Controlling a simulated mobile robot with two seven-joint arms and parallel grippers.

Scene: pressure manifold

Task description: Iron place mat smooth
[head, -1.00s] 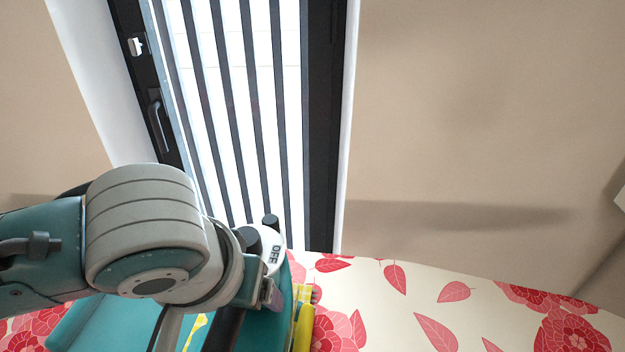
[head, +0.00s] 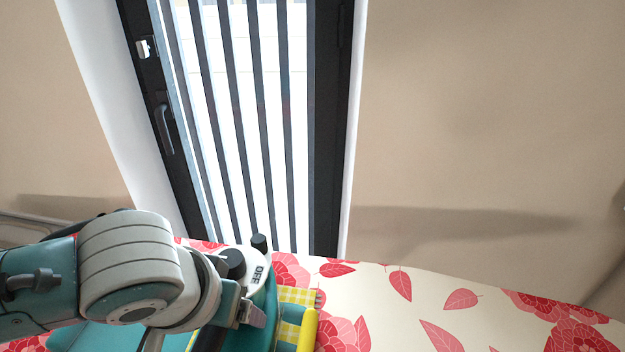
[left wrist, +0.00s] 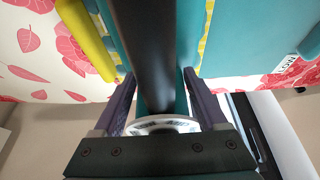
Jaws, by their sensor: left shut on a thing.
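The iron (head: 264,290) is teal, with a pale dial marked OFF. It stands on the ironing board (head: 390,325), which has a red floral cover. My left gripper (head: 255,312) is shut on the iron's black handle; the handle (left wrist: 150,50) runs between its fingers in the left wrist view. The yellow checked place mat (head: 296,297) shows beside the iron on the right, and a narrow strip of it shows in the left wrist view (left wrist: 206,32). Much of the mat is hidden by the iron and my arm. My right gripper is not in view.
A yellow bar (head: 307,332) lies just right of the iron. A large teal surface (left wrist: 258,35) lies beside the mat in the left wrist view. The board's right side is clear. A barred window (head: 245,120) and a beige wall stand behind.

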